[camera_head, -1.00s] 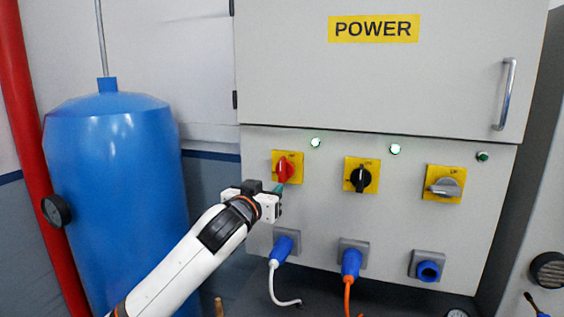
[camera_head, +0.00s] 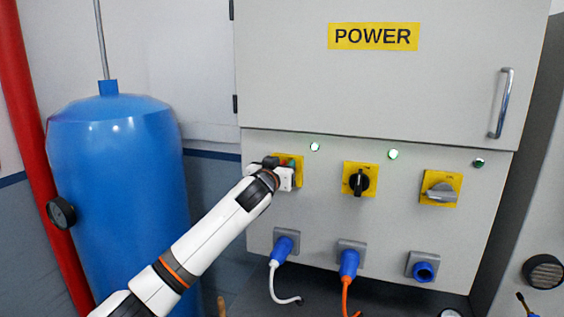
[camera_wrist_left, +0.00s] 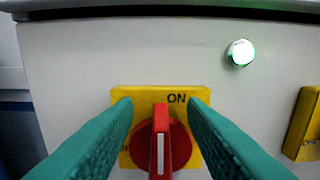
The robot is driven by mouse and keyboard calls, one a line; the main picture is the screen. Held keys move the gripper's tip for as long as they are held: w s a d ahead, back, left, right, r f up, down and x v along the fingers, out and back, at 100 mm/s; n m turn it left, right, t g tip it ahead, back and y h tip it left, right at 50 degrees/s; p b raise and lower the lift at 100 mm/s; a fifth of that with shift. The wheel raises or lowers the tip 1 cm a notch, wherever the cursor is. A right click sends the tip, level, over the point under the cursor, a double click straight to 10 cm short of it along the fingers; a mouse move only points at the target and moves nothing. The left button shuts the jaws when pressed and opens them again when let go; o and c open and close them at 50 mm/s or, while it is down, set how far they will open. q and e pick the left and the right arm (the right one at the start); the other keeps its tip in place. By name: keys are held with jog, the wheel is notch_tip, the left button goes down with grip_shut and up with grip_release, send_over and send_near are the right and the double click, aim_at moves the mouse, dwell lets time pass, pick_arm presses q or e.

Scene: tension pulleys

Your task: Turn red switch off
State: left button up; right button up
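The red switch (camera_wrist_left: 161,145) sits on a yellow plate (camera_wrist_left: 150,95) on the grey cabinet front. Its handle stands upright in the left wrist view, with "ON" printed at the plate's upper right. My left gripper (camera_wrist_left: 160,103) is open, its green fingers on either side of the red handle with gaps to it. In the head view my left gripper (camera_head: 289,164) covers most of the red switch and part of its plate. My right gripper is not in view.
A black switch (camera_head: 359,182) and a grey switch (camera_head: 441,192) are to the right. Lit green lamps (camera_head: 315,147) (camera_head: 393,154) are above. Blue plugs (camera_head: 283,249) (camera_head: 349,262) are below. A blue tank (camera_head: 118,190) stands left of my arm.

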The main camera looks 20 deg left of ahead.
pick_arm(q)
jog(key=shift+w, duration=0.15)
jog(key=shift+f, duration=0.1)
grip_shut()
